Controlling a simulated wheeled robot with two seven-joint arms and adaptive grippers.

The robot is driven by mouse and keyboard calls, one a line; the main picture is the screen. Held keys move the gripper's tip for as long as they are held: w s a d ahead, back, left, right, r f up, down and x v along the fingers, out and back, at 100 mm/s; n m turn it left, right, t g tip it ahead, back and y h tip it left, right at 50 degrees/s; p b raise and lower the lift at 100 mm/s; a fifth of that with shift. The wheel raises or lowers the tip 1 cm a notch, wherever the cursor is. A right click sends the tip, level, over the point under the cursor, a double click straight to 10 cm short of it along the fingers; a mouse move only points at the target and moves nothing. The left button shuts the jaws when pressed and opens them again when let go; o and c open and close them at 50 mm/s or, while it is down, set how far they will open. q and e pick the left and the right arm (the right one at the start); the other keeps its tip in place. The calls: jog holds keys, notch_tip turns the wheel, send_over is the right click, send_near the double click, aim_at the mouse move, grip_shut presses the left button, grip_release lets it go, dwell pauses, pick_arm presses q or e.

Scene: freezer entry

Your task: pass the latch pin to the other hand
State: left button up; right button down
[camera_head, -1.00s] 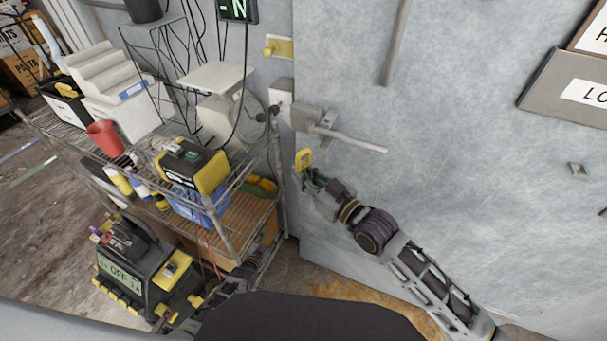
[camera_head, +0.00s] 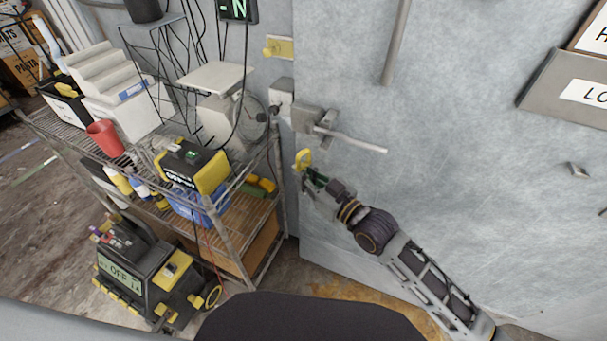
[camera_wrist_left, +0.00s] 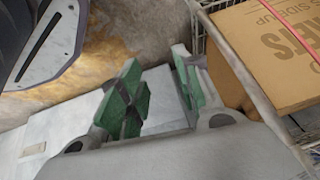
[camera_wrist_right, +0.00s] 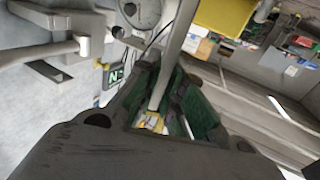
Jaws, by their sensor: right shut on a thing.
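My right gripper (camera_head: 311,176) is shut on the latch pin (camera_head: 303,159), whose yellow looped end shows above the fingers in front of the grey door. In the right wrist view, a grey rod (camera_wrist_right: 176,50) runs between the green pads of the right gripper (camera_wrist_right: 168,105), with a yellow part low between the fingers. My left gripper (camera_wrist_left: 160,95) is open and empty in the left wrist view, its green pads apart. It does not show in the head view. The door latch with its lever handle (camera_head: 350,141) is just above the right gripper.
A wire shelf rack (camera_head: 232,235) with a yellow-black device (camera_head: 190,167), a red cup (camera_head: 105,138) and a scale stands left of the door. A black machine (camera_head: 145,270) stands on the floor before it. A cardboard box (camera_wrist_left: 270,45) is near the left gripper.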

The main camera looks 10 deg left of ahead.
pick_arm(q)
jog(key=s+a+f+g, duration=0.1)
jog(key=s+f+g, duration=0.1)
jog(key=s, duration=0.8)
jog(key=s+a+f+n+g+y, duration=0.1)
jog(key=s+f+g, duration=0.2)
jog(key=s, duration=0.8)
jog(key=shift+f+n, duration=0.3)
jog(key=shift+f, duration=0.05)
